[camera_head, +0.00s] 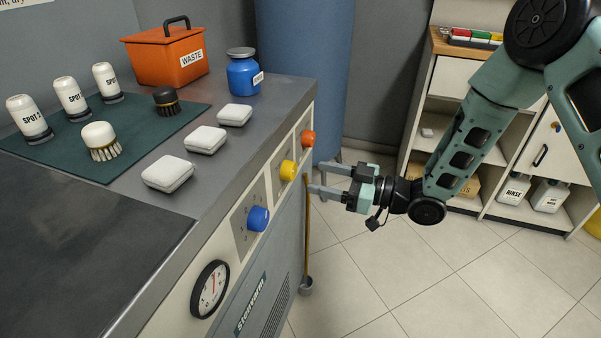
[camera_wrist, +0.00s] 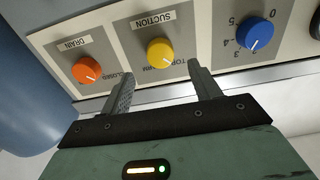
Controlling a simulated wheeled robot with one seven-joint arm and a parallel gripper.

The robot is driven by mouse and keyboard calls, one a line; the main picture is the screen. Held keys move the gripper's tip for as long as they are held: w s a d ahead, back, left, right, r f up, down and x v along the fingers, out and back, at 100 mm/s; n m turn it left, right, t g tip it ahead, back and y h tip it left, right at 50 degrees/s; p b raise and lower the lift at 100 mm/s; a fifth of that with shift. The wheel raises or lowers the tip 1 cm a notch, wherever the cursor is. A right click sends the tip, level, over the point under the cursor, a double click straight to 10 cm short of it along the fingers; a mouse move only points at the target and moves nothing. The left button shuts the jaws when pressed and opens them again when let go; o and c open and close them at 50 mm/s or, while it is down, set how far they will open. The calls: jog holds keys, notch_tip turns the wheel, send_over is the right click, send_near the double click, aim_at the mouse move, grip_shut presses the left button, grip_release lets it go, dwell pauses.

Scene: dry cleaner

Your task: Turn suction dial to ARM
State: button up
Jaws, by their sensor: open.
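The suction dial is a yellow knob (camera_head: 288,170) on the cream front panel of the counter. In the wrist view the yellow knob (camera_wrist: 160,52) sits beside a grey "SUCTION" label, with small "TOP" and partly covered "ARM" lettering near its lower edge. A pale pointer mark shows toward the knob's lower right; its exact setting is hard to tell. My gripper (camera_head: 316,178) is open and empty in front of the panel, just right of the dial. In the wrist view the fingertips (camera_wrist: 163,72) lie either side of the yellow knob, apart from it.
An orange drain dial (camera_head: 308,138) and a blue numbered dial (camera_head: 258,218) flank the yellow one. A round gauge (camera_head: 210,289) is lower on the panel. A thin brown rod (camera_head: 306,235) stands below the gripper. Open tiled floor lies right of the counter.

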aim_at(294, 172)
jog(key=x, duration=0.6)
jog(key=shift+c, duration=0.3)
jog(key=c, duration=0.9)
